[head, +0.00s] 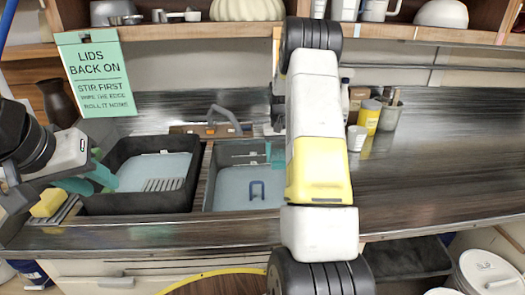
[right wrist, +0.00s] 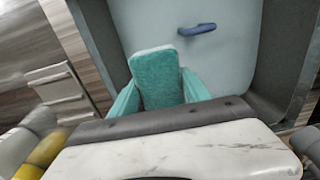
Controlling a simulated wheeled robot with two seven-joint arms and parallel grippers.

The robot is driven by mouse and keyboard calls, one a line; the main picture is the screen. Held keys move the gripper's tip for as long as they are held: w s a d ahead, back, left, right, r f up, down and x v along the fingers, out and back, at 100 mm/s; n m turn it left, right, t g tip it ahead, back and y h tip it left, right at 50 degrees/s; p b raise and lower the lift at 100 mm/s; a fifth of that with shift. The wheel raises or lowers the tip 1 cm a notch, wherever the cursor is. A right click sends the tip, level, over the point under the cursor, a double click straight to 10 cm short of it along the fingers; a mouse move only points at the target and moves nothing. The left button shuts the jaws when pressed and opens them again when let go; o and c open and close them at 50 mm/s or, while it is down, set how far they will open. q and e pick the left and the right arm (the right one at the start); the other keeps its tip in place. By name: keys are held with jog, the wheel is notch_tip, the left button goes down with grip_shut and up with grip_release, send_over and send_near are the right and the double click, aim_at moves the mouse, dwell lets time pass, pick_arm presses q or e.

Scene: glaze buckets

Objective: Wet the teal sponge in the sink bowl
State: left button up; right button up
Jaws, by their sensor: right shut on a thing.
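The teal sponge (right wrist: 157,78) is held upright between the teal fingers of my right gripper (right wrist: 160,95) in the right wrist view. It is over the sink bowl (right wrist: 225,55), whose pale blue inside lies beyond it; I cannot tell whether it touches water. In the head view the sink bowl (head: 225,190) is the right-hand basin. My right arm hides its right side, and a bit of teal shows at its back right. My left gripper (head: 88,183) has teal fingers that look apart and empty, at the left edge of the black tub.
The black tub (head: 95,203) with a grate stands left of the sink bowl. A blue U-shaped thing (head: 257,190) is in the bowl. A yellow block (head: 47,204) lies at the left. A yellow can (head: 369,117) and cups stand behind right. The right counter is clear.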

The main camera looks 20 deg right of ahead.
dwell(0.3)
jog(key=shift+r, duration=3.75)
